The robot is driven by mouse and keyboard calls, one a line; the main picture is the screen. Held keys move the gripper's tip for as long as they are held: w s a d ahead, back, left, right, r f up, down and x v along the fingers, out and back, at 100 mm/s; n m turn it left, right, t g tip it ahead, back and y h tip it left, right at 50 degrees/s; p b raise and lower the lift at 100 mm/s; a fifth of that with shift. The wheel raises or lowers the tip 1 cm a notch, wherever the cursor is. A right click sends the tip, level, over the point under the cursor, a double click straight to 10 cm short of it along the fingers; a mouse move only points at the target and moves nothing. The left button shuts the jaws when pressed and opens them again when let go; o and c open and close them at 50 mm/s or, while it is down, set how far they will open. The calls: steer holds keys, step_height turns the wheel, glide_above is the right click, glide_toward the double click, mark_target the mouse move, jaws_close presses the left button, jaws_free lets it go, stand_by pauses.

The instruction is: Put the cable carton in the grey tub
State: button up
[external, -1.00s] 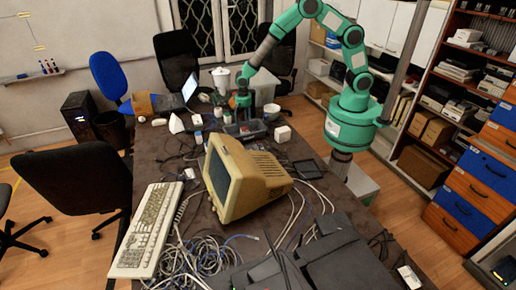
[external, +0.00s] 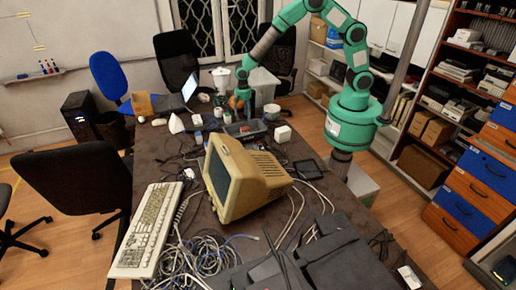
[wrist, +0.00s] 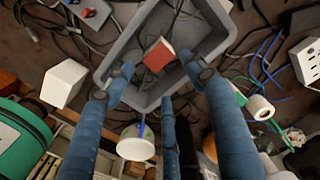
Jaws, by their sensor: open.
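The grey tub (wrist: 118,52) fills the upper middle of the wrist view. In the external view the tub (external: 246,132) stands on the table below my gripper (external: 242,92). A small box with a red-brown face and pale edges, which looks like the cable carton (wrist: 158,55), shows inside the tub's outline, slightly tilted. My gripper (wrist: 162,78) is open above it, its blue fingers spread around the carton with gaps visible. The carton cannot be made out in the external view.
Loose cables run on both sides. An old beige monitor (external: 240,182) and a keyboard (external: 146,230) stand nearer the camera.

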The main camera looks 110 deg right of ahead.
steer(key=s+a+r+n+t, duration=0.1)
steer(key=s+a+r+n, duration=0.25)
steer(key=r, duration=0.55)
steer(key=s+a+r+n+t, duration=0.15)
steer(key=s+a+r, duration=0.3)
steer(key=r, duration=0.55)
steer(key=s+a+r+n, duration=0.4)
steer(key=a+r, duration=0.1)
steer(key=r, duration=0.4)
steer(key=s+a+r+n+t, duration=0.1)
steer(key=s+a+r+n, duration=0.2)
steer(key=s, duration=0.5)
steer(key=s+a+r+n+t, duration=0.1)
steer(key=s+a+r+n, duration=0.2)
steer(key=s, duration=0.4)
steer(key=s+a+r+n+t, duration=0.1)
steer(key=s+a+r+n, duration=0.2)
steer(key=s, duration=0.5)
steer(key=shift+s+a+r+n, duration=0.3)
steer(key=shift+a+r, duration=0.1)
steer(key=shift+a, duration=0.05)
